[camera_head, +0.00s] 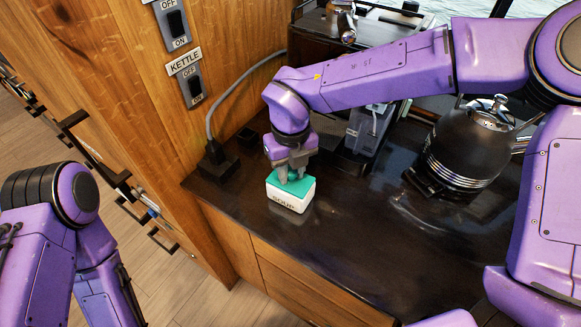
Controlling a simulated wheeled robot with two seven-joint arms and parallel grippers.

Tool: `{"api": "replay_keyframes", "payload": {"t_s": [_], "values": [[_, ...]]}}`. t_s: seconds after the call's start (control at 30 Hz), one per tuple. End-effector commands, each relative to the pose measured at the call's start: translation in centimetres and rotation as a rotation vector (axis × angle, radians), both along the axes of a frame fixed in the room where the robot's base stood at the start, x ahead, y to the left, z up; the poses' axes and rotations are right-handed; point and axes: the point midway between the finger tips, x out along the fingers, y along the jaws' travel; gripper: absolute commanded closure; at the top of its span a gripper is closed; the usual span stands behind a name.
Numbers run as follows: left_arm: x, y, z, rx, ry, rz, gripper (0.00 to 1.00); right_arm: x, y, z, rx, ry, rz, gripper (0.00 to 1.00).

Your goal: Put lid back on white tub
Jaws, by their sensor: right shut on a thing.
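A small white tub (288,204) with "SOUP" on its front stands on the dark counter near its left front corner. A teal lid (296,188) covers its top, and it looks level; I cannot tell whether it is pressed fully down. My right gripper (291,177) points down from above and is shut on the lid. Its fingers hide part of the lid's back and middle. My left arm shows at the lower left, away from the counter, and its gripper is out of view.
A black kettle (468,150) stands on the counter to the right. A dark coffee machine (365,125) stands behind the tub. A socket block (214,163) with a grey cable is at the left by the wooden wall. The counter's front right is clear.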

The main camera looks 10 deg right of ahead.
Motion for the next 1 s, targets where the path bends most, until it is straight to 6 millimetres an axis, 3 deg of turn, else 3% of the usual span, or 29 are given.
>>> {"api": "replay_keyframes", "payload": {"t_s": [0.87, 0.9, 0.97, 1.0], "values": [[0.00, 0.00, 0.25, 0.000, 0.000, 0.000, 0.57, -0.02, -0.01, -0.02, 0.000, 0.000, 0.000, 0.99], [0.00, 0.00, 0.25, 0.000, 0.000, 0.000, 0.57, -0.02, -0.01, -0.02, 0.000, 0.000, 0.000, 0.61], [0.00, 0.00, 0.25, 0.000, 0.000, 0.000, 0.57, -0.02, -0.01, -0.02, 0.000, 0.000, 0.000, 0.41], [0.00, 0.00, 0.25, 0.000, 0.000, 0.000, 0.57, -0.02, -0.01, -0.02, 0.000, 0.000, 0.000, 0.41]]}}
